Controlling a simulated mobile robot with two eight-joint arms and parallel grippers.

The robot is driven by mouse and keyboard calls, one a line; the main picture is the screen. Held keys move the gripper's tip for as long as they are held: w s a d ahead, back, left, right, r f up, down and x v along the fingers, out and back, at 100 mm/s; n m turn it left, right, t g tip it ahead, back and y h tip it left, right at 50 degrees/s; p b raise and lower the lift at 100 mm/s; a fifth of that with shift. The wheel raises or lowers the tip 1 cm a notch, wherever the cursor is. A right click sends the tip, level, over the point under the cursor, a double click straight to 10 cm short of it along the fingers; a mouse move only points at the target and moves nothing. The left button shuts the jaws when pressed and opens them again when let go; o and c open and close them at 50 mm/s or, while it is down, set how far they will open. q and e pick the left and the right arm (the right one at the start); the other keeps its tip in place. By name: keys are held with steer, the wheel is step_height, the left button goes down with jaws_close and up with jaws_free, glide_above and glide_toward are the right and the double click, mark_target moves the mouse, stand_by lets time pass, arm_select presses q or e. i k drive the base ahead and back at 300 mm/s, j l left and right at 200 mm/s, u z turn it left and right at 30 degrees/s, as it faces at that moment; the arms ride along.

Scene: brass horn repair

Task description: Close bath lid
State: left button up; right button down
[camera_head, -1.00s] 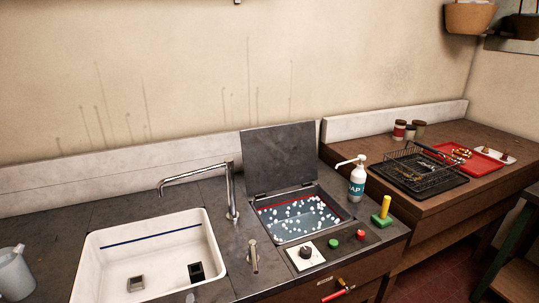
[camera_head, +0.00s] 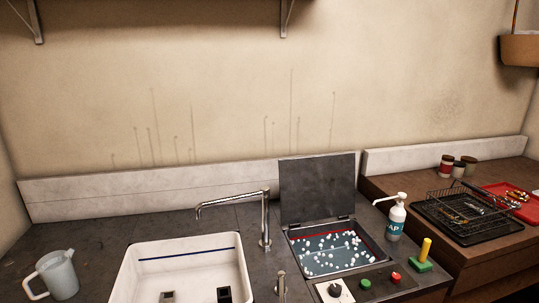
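The bath lid (camera_head: 317,188) is a dark flat panel standing open and upright at the back edge of the bath, in the head view right of centre. The bath (camera_head: 325,268) is a sunken basin with bluish liquid, many white bubbles or beads and a red line along its back wall. A thin pale item seems to lie in the liquid, but I cannot tell what it is. Neither of my grippers is in view.
A faucet (camera_head: 264,222) and a white sink (camera_head: 185,252) are left of the bath. A soap bottle (camera_head: 396,222), a yellow-handled green block (camera_head: 422,257), a dial (camera_head: 334,290) and green and red buttons surround the bath's right and front. A jug (camera_head: 59,274) stands far left.

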mark_target(312, 188)
steer(key=l+u, duration=0.2)
steer(key=u, duration=0.25)
steer(key=l+u, duration=0.25)
steer(key=u, duration=0.15)
steer(key=l+u, duration=0.25)
steer(key=u, duration=0.2)
steer(key=k+l+u, duration=0.1)
steer(key=l+u, duration=0.15)
steer(key=k+l+u, duration=0.1)
steer(key=l+u, duration=0.15)
steer(key=l, duration=0.15)
steer(key=k+l+u, duration=0.15)
steer(key=u, duration=0.15)
steer(key=k+l+u, duration=0.15)
steer(key=k+l, duration=0.15)
steer(key=l, duration=0.2)
steer(key=k+l+u, duration=0.2)
steer(key=k+l, duration=0.15)
steer(key=l, duration=0.1)
